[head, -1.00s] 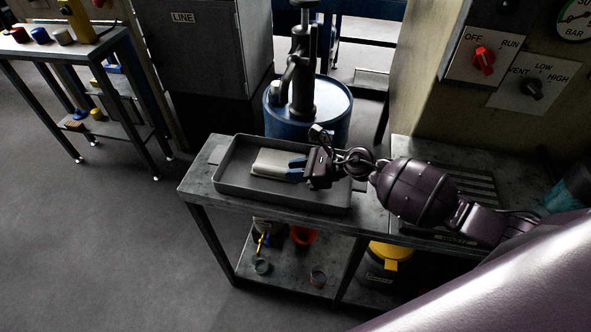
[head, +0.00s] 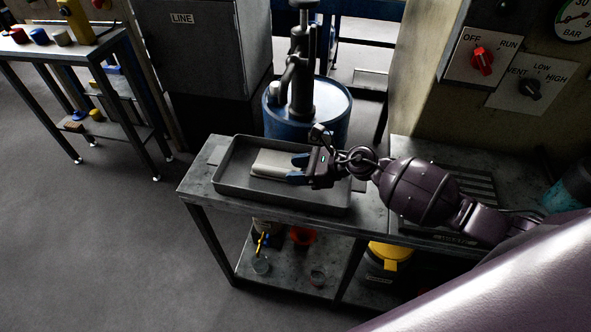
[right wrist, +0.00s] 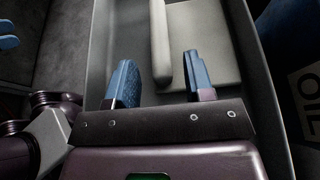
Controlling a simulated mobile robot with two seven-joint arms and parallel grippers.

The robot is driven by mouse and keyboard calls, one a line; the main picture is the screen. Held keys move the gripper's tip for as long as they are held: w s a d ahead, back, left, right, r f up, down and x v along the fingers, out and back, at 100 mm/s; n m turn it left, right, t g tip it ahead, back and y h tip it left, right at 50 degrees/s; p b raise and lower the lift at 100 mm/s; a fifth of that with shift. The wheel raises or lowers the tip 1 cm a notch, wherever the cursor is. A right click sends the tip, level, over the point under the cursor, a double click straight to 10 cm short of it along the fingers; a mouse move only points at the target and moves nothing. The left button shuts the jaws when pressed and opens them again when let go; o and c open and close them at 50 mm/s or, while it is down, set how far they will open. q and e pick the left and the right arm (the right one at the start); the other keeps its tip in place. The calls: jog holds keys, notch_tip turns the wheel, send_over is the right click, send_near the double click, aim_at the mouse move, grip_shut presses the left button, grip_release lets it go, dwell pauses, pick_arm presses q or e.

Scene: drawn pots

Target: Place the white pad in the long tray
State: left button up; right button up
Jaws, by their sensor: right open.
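The white pad (head: 270,163) lies in the long grey tray (head: 228,187) on the metal bench, toward the tray's left half. In the right wrist view the pad (right wrist: 205,40) shows as a pale flat slab with a raised rounded edge, inside the tray (right wrist: 262,95). My right gripper (head: 298,169) is at the pad's right end, low over the tray. Its two blue fingers are apart, and in the right wrist view the gripper (right wrist: 160,82) holds nothing between them. The pad's raised edge lies between and ahead of the fingertips.
A blue drum (head: 335,112) with a hand pump stands behind the bench. A control panel (head: 500,65) with knobs and a gauge rises at the right. An orange item (head: 302,236) and a yellow-lidded bucket (head: 390,255) sit below the bench top. Floor at left is clear.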

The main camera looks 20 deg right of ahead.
jog(key=v, duration=1.1)
jog(key=shift+s+d, duration=0.1)
jog(key=shift+d, duration=0.05)
